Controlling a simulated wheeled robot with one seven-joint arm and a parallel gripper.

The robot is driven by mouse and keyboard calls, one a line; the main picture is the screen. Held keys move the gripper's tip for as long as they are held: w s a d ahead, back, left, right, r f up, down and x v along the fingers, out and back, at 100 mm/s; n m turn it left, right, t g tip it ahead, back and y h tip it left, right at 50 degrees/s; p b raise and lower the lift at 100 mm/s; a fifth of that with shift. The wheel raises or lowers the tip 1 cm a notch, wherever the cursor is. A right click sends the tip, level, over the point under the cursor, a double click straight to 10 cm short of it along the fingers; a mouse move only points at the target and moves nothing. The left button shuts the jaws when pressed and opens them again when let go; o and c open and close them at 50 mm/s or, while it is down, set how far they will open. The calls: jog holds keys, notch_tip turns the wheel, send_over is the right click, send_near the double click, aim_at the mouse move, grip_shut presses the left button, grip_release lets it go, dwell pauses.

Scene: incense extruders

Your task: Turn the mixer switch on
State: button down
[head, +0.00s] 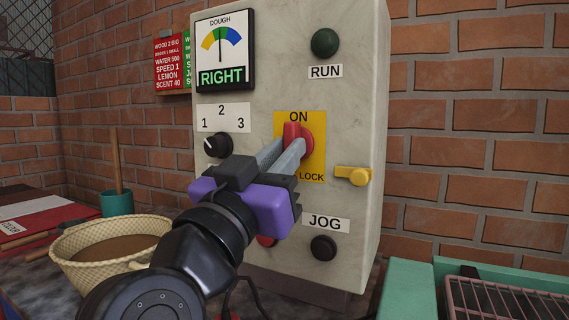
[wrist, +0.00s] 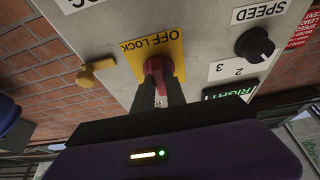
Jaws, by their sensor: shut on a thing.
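The red mixer switch (head: 307,142) sits on a yellow plate (head: 317,122) on the front of a pale control box. The plate reads ON at the top, and LOCK shows at its lower edge. The red grip looks roughly upright, its top just below ON. My gripper (head: 292,150) reaches in from the lower left, its two grey fingers shut on the red grip. In the wrist view the switch (wrist: 158,68) appears upside down between the fingertips (wrist: 160,82), with OFF LOCK readable beyond it. The ON word is hidden there by my gripper.
A yellow latch (head: 353,175) juts out right of the plate. A green RUN button (head: 324,43), a black JOG button (head: 323,248) and a speed knob (head: 217,145) surround it. The DOUGH gauge (head: 224,50) reads RIGHT. A basket (head: 65,246) stands at lower left.

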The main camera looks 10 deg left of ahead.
dwell(0.3)
jog(key=c, duration=1.4)
grip_release()
jog(key=shift+o, duration=0.2)
jog(key=shift+s+f, duration=0.1)
jog(key=v, duration=0.7)
jog(key=shift+s+a+f+p, duration=0.15)
jog(key=shift+s+a+p, duration=0.1)
jog(key=shift+p, duration=0.15)
